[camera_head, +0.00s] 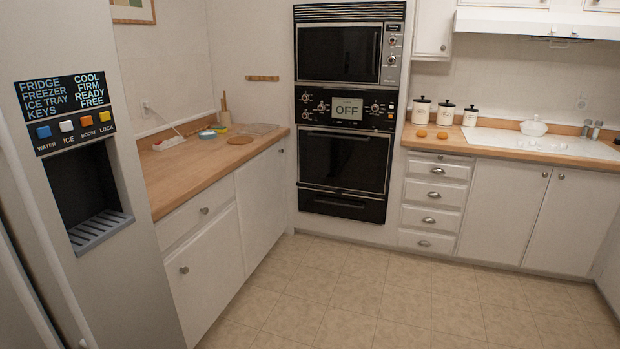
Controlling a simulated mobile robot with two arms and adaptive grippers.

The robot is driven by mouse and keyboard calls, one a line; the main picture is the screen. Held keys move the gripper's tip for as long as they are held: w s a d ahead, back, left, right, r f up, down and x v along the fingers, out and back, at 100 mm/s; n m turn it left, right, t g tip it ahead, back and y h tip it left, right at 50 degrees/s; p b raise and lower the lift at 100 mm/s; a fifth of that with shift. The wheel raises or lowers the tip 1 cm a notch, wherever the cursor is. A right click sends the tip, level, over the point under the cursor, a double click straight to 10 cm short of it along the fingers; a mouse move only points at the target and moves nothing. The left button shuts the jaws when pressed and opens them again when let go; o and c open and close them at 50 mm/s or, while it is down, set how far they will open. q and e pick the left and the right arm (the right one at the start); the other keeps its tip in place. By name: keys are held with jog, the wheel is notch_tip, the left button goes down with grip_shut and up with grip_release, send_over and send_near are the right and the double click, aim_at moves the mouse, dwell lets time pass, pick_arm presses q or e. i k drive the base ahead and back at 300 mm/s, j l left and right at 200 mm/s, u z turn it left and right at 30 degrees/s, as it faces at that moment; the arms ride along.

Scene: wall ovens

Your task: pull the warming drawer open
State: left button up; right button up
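The warming drawer (342,207) is the low black front at the bottom of the wall oven stack, with a thin handle strip along it. It looks shut. Above it is the black oven door (344,163), also shut, then a control panel (347,108) with knobs and a display reading OFF. A microwave (350,53) is at the top of the stack. Neither of my grippers shows in the head view, so their state is hidden.
A fridge (95,290) with a dispenser fills the near left. A wooden counter (185,175) runs along the left above white cabinets. White drawers (432,211) stand right of the ovens. The tiled floor (370,295) before the ovens is clear.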

aim_at(366, 209)
jog(key=i, duration=2.9)
jog(key=i+u, duration=0.15)
jog(key=i, duration=0.6)
jog(key=i+l, duration=0.2)
jog(key=i, duration=0.5)
jog(key=i+u, duration=0.2)
jog(key=i, duration=0.1)
